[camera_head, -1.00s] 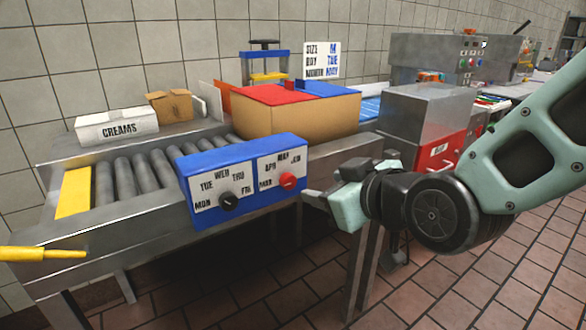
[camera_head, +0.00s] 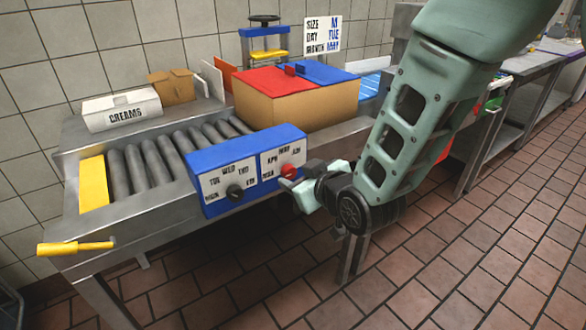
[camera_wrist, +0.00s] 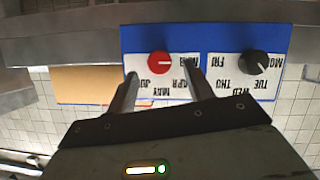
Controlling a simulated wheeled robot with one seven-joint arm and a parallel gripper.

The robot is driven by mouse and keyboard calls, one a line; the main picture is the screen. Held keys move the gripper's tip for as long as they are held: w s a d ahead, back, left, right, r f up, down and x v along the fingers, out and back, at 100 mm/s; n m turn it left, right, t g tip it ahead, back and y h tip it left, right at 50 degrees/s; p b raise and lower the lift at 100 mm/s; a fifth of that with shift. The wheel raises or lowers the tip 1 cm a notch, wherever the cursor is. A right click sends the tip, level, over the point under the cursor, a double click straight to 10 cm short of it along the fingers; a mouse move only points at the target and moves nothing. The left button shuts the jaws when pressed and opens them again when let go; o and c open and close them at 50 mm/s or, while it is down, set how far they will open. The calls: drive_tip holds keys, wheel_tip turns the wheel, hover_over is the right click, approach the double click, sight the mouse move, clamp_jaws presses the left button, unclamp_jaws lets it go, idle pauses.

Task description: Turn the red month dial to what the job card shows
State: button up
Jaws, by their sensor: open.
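The red month dial (camera_head: 288,170) is on the right of the front of a blue control box (camera_head: 245,150), ringed by MAR, APR, MAY and JUN. The wrist view shows this face upside down; there the red dial (camera_wrist: 159,62) has a white mark pointing right, toward MAR. The job card (camera_head: 322,36) on the wall reads SIZE M, DAY TUE, MONTH MAY. My gripper (camera_head: 290,184) is close in front of the dial. In the wrist view its fingers (camera_wrist: 161,84) are open, spread to either side just short of the dial, with nothing between them.
A black day dial (camera_head: 235,191) is left of the red one on the same box. Behind are a roller conveyor (camera_head: 150,160), a red-and-blue-lidded carton (camera_head: 295,112) and a white CREAMS box (camera_head: 122,110). A yellow handle (camera_head: 75,248) projects at the left. Floor in front is clear.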

sight(291, 172)
drive_tip(key=shift+x, duration=1.6)
drive_tip(key=c, duration=1)
